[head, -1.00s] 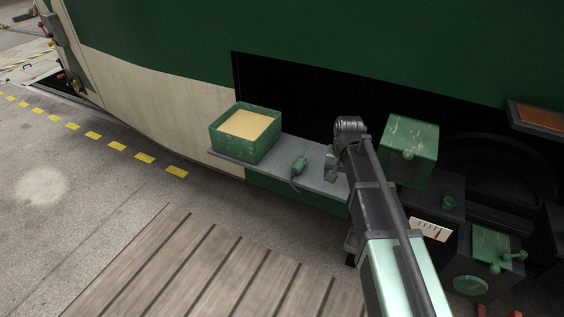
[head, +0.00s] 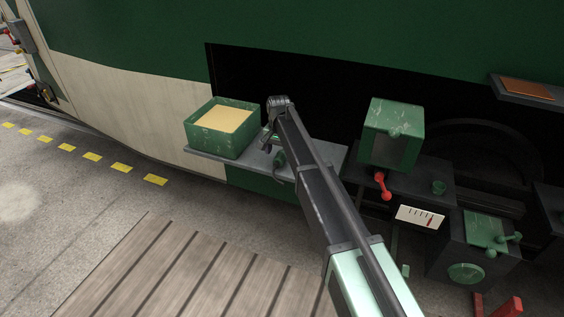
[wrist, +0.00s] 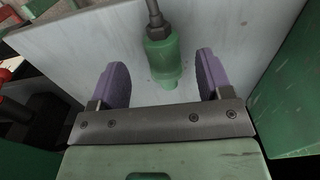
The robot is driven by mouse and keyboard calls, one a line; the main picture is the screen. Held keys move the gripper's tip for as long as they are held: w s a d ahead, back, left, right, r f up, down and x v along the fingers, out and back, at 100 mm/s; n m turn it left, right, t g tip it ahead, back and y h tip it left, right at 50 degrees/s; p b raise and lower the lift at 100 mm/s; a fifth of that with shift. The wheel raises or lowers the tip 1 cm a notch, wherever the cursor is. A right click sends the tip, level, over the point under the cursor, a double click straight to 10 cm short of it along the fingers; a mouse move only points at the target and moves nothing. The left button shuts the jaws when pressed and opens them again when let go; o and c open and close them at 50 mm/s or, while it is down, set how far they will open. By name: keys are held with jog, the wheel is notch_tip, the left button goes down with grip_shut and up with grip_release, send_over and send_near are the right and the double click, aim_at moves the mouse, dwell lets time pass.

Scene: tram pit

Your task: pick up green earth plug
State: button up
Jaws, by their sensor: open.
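The green earth plug (head: 279,159) lies on a grey shelf (head: 212,162) at the tram's side, partly hidden by my arm in the head view. In the wrist view the plug (wrist: 163,58) is a green cylinder with a dark cable end at the top of the picture. My gripper (wrist: 161,75) is open, with its two purple fingers on either side of the plug in the picture and a gap on each side. I cannot tell whether the fingers are level with the plug in depth. In the head view my gripper (head: 267,140) is just left of the plug.
A green box of sand (head: 222,120) stands on the shelf to the left. The dark tram opening lies behind the shelf. Wooden slats cover the floor in front.

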aim_at(279, 157)
notch_tip(279, 157, down, 5)
jog(key=b, duration=0.3)
jog(key=shift+w+a+r, duration=0.1)
jog(key=shift+r, duration=0.3)
jog(key=c, duration=1)
jog(key=shift+r, duration=0.15)
jog(key=shift+c, duration=0.2)
